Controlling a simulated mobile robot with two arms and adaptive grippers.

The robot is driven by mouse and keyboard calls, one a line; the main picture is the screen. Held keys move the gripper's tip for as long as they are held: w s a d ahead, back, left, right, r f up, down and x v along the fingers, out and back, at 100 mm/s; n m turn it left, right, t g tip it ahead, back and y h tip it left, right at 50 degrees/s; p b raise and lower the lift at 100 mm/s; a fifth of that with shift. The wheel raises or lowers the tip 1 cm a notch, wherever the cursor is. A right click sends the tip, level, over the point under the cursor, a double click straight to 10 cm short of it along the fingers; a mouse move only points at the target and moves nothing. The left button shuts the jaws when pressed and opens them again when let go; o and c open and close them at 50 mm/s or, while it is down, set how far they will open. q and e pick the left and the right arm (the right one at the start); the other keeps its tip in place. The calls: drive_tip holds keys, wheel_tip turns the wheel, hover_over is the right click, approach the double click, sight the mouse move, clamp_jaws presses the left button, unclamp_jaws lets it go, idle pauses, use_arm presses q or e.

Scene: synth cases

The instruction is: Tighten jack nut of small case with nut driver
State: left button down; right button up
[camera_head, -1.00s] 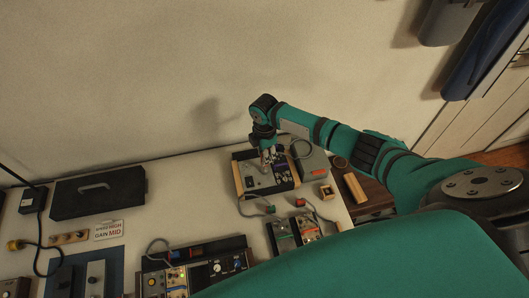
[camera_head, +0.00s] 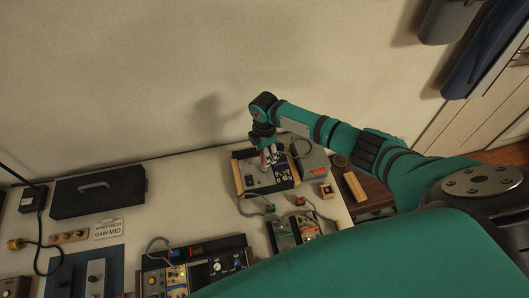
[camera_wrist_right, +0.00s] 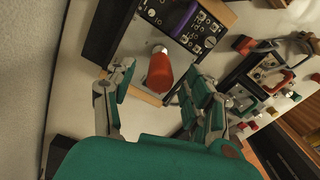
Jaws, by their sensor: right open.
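The small case (camera_head: 251,181), with wooden sides and a dark module panel, lies at the back right of the table. It also shows in the right wrist view (camera_wrist_right: 135,45). A red handle (camera_wrist_right: 160,72), apparently the nut driver, stands out from the case's pale area beside the panel. My right gripper (camera_head: 268,160) is over the case; in the right wrist view (camera_wrist_right: 155,82) its fingers are open on either side of the red handle, with gaps visible. The handle's lower end and the jack nut cannot be made out. My left gripper is not in view.
A grey box (camera_head: 313,158) stands right of the case. Smaller modules with cables (camera_head: 283,236) are in front of it. Another wood-edged case (camera_head: 215,267) is at the front, and a black case (camera_head: 97,193) at the back left. The table's middle is mostly clear.

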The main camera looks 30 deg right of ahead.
wheel_tip(320, 180, up, 12)
drive_tip(key=shift+f, duration=0.15)
drive_tip(key=shift+f, duration=0.1)
